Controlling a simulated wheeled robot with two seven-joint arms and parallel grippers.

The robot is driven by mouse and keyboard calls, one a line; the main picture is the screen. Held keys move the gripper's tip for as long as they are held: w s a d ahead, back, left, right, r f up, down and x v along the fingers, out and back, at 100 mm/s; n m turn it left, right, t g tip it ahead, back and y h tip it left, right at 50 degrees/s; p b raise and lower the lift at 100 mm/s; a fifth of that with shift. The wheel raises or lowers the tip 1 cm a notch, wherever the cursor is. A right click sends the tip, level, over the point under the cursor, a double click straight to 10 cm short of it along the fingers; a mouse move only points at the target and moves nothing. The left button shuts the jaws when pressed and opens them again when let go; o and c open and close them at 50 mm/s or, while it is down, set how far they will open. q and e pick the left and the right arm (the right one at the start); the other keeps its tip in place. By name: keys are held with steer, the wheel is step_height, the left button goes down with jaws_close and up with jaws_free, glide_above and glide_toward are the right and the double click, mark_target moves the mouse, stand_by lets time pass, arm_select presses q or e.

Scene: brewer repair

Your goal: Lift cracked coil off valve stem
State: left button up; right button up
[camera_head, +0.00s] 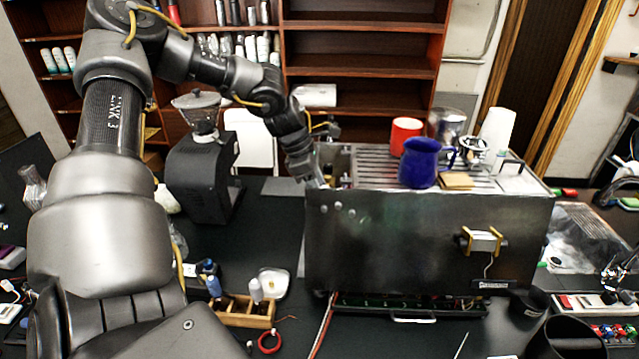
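My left arm reaches from the left over the table to the left end of the steel brewer (420,245). My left gripper (318,178) is at the brewer's upper left corner, by the opening in its top. Its fingers are small and partly hidden by the arm and the brewer's edge, so I cannot tell whether they are open or shut, or hold anything. I cannot make out the cracked coil or the valve stem; small parts (343,172) show in that opening, too small to name. My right gripper is not clearly in view.
A black grinder (200,170) stands to the left. A wooden organiser (240,314) is in front at the left, beside a red ring (269,342).

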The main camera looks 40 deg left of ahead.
arm_select(q)
steer(key=shift+f, duration=0.1)
steer(key=c, duration=0.7)
steer(key=shift+r, duration=0.95)
step_height(320, 180, up, 4)
steer(key=shift+r+p, duration=0.2)
steer(key=shift+p, duration=0.65)
steer(key=shift+r, duration=0.1)
steer(key=shift+r+p, duration=0.35)
steer(key=shift+r, duration=0.45)
step_height(320, 180, up, 2)
steer(key=shift+r, duration=0.1)
